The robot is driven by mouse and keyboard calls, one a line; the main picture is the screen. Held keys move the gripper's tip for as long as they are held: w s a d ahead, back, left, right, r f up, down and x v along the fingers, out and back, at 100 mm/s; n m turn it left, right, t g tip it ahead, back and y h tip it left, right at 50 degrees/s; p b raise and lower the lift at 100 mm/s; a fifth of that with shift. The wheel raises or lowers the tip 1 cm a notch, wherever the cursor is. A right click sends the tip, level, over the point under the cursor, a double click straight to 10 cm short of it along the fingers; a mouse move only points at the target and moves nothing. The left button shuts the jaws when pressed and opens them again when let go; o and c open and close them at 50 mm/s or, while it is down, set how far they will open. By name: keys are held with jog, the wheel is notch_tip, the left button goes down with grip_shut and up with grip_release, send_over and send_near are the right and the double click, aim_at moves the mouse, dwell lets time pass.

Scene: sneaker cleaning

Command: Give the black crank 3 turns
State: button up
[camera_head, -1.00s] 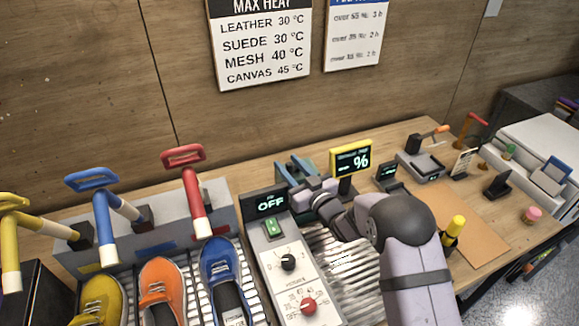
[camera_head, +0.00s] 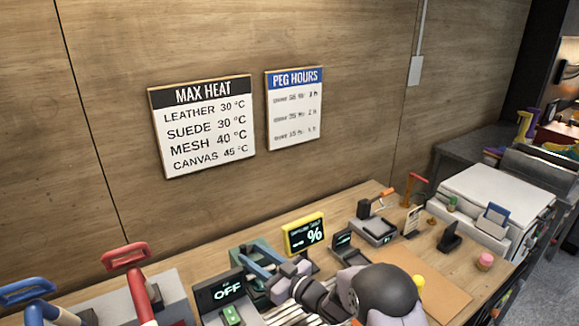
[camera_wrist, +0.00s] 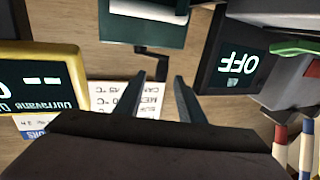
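In the wrist view a thin black crank (camera_wrist: 152,62) with a bent arm hangs from the front of a dark green box (camera_wrist: 145,33). The box also shows in the head view (camera_head: 241,251), partly behind my arm. My gripper (camera_wrist: 160,77) is open, its two dark fingers spread and nothing seen between them. Its fingertips are close to the crank; I cannot tell whether they touch it. In the head view my gripper (camera_head: 262,268) is over the bench beside the box, and I cannot make out the crank there.
Red-handled (camera_head: 125,256) and blue-handled levers are at lower left. Signs hang on the wall behind.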

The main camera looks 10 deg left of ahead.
jog(key=w+d+r+m+t+h, duration=0.2)
jog(key=w+r+m+t+h, duration=0.2)
jog(key=r+t+h, duration=0.1)
jog(key=w+d+r+m+t+h+p, duration=0.1)
jog(key=w+d+r+m+t+h, duration=0.1)
jog(key=w+r+m+t+h, duration=0.2)
jog(key=w+d+r+m+t+h, duration=0.2)
jog(key=w+r+m+t+h, duration=0.2)
jog(key=r+h, duration=0.5)
jog(key=shift+w+d+r+m+t+p, duration=0.4)
jog(key=shift+r+t, duration=1)
jog(key=shift+r, duration=1.1)
jog(key=shift+a, duration=0.1)
